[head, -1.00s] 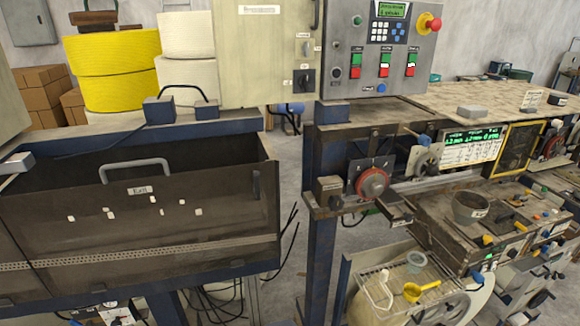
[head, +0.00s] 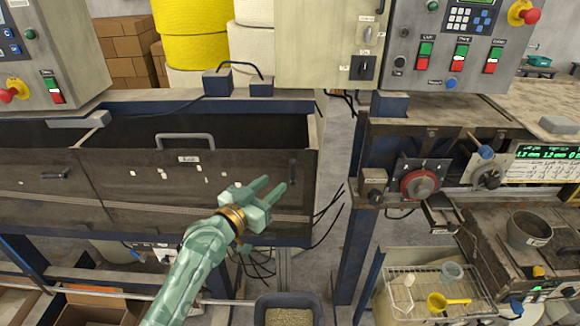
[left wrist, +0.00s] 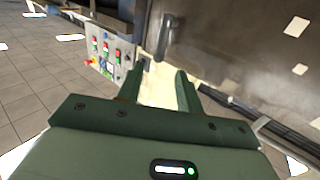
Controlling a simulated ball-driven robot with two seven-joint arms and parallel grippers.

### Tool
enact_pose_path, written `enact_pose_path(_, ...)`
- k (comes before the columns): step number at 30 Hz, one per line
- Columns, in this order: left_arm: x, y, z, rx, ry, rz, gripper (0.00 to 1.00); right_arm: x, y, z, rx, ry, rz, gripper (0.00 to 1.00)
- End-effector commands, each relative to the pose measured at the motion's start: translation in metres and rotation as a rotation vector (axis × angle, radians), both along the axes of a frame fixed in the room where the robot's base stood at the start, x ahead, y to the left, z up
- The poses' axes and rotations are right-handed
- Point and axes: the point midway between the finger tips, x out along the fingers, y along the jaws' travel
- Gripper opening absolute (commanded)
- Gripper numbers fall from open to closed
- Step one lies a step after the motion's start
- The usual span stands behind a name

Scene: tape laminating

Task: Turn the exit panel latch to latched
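The exit panel (head: 130,190) is a dark, worn metal front with a grey handle (head: 185,136) and a small label at its top. Its latch (head: 292,172) is a dark upright lever near the panel's right edge. My left gripper (head: 275,183) is in front of the panel, just below and left of the latch in the head view, with its fingers apart and empty. In the left wrist view the latch (left wrist: 164,36) stands beyond the two open fingers (left wrist: 157,88), apart from them. My right gripper is not in view.
A second panel with a dark lever (head: 56,175) adjoins on the left. Dark cables (head: 330,215) hang right of the exit panel. A roller station with a red disc (head: 419,184) and a wire basket (head: 440,290) stand farther right. A grey bin (head: 289,310) is below.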

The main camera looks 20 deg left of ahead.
Motion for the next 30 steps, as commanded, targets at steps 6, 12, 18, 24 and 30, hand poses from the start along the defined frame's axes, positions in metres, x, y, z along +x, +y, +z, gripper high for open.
enact_pose_path(6, 0.048, -0.015, 0.001, -0.001, 0.0, 0.0, 0.36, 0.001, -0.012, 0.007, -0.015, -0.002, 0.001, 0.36)
enact_pose_path(12, 0.07, -0.022, 0.0, -0.001, 0.001, 0.0, 0.36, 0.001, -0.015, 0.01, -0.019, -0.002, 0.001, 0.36)
enact_pose_path(18, 0.075, -0.024, -0.001, 0.0, 0.001, 0.001, 0.36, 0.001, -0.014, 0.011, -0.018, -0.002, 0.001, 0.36)
enact_pose_path(24, 0.075, -0.024, -0.001, 0.0, 0.001, 0.001, 0.22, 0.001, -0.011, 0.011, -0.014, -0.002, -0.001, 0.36)
enact_pose_path(30, 0.074, -0.024, -0.001, 0.0, 0.001, 0.001, 0.0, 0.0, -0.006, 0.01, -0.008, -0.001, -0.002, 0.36)
